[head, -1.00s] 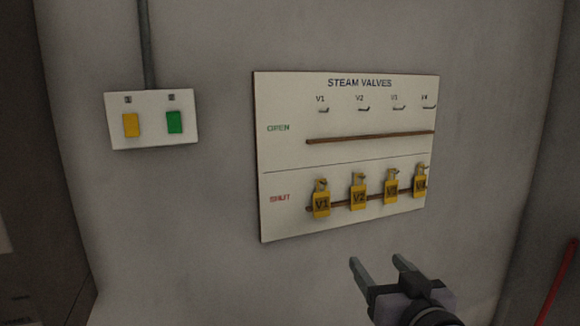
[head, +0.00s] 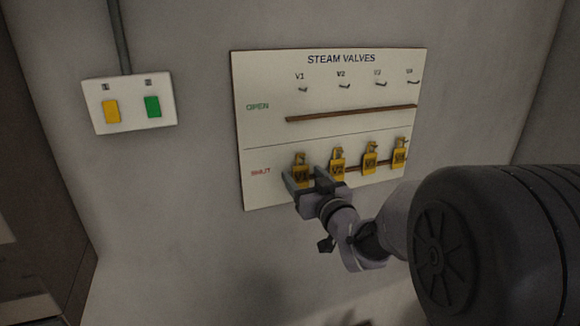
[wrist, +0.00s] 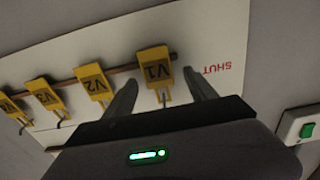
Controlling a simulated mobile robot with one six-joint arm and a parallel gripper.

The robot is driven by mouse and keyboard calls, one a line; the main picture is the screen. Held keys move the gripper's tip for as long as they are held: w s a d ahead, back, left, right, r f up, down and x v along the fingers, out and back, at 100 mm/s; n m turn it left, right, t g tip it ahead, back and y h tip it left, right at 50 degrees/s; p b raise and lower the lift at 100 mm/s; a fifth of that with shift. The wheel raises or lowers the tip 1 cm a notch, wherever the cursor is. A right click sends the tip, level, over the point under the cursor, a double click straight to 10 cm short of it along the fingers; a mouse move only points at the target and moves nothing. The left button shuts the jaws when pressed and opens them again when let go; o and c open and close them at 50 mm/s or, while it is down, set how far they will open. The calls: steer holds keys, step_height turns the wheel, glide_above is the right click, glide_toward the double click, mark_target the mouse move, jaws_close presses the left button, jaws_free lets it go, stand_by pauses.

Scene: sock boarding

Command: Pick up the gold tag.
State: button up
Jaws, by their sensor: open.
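Several gold tags hang in a row on the SHUT half of a white STEAM VALVES board (head: 270,130). The V1 tag (head: 300,164) is leftmost, with the V2 tag (head: 338,164), V3 tag (head: 370,156) and V4 tag (head: 400,152) to its right. My gripper (head: 306,177) is open in front of the V1 tag and partly covers it. In the wrist view, my gripper's fingers (wrist: 160,77) stand on either side of the V1 tag (wrist: 156,68), with gaps showing. Whether the fingers reach the tag's depth is hard to tell.
The OPEN half has empty hooks (head: 344,85) and a brown rail (head: 350,114). A switch plate (head: 130,102) with yellow and green switches is on the wall to the left. The V2 tag sits close beside one finger.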

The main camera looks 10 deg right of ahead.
steer(key=shift+w+f, duration=0.1)
steer(key=shift+w, duration=0.6)
steer(key=shift+s, duration=0.3)
steer(key=shift+c, duration=1)
steer(key=c, duration=1.2)
steer(key=shift+s+d+r, duration=0.1)
steer(key=shift+s+r, duration=0.05)
steer(key=shift+r, duration=0.2)
steer(key=s+d+r, duration=0.1)
steer(key=s+r, duration=0.2)
steer(key=s, duration=0.3)
steer(key=s+d+r+b, duration=0.1)
steer(key=s+r, duration=0.3)
steer(key=s, duration=0.3)
steer(key=shift+s+d+r, duration=0.15)
steer(key=shift+d+r, duration=0.05)
steer(key=shift+d, duration=0.1)
